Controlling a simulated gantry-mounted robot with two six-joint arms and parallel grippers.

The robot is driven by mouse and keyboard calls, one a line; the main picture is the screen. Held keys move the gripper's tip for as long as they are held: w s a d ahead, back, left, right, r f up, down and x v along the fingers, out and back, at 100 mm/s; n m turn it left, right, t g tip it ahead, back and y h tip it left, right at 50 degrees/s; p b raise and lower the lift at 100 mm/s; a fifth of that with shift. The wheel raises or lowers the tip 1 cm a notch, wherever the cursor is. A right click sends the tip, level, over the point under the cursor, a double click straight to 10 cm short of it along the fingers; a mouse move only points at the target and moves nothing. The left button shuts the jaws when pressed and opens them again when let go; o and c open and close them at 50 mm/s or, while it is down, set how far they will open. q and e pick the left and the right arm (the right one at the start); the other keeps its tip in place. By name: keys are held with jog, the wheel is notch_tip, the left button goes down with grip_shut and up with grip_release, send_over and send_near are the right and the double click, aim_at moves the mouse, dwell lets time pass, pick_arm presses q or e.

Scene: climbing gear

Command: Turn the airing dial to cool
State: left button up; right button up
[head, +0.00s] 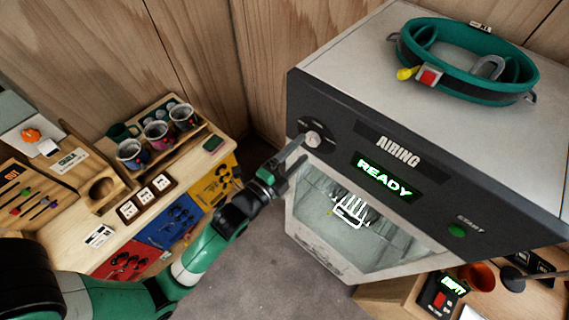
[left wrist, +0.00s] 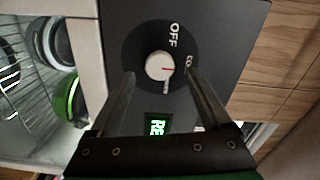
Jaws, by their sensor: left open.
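The airing cabinet (head: 350,105) has a dark front panel with AIRING lettering and a green READY display (head: 384,176). Its round pale dial (head: 313,139) sits at the panel's left end. I cannot tell if the mark lines up with that label. My left gripper (head: 303,148) is open at the dial. In the left wrist view its fingers (left wrist: 159,75) are on either side of the dial, with gaps.
A green harness (head: 400,58) lies on the cabinet top. A green START button (head: 457,230) is at the panel's right. Below is a window with gear inside. A bench with cups (head: 158,134) and sockets stands left; another bench is at bottom right.

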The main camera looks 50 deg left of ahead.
pick_arm(q)
jog(key=b+v, duration=0.1)
jog(key=v, duration=0.7)
jog(key=shift+w, duration=0.1)
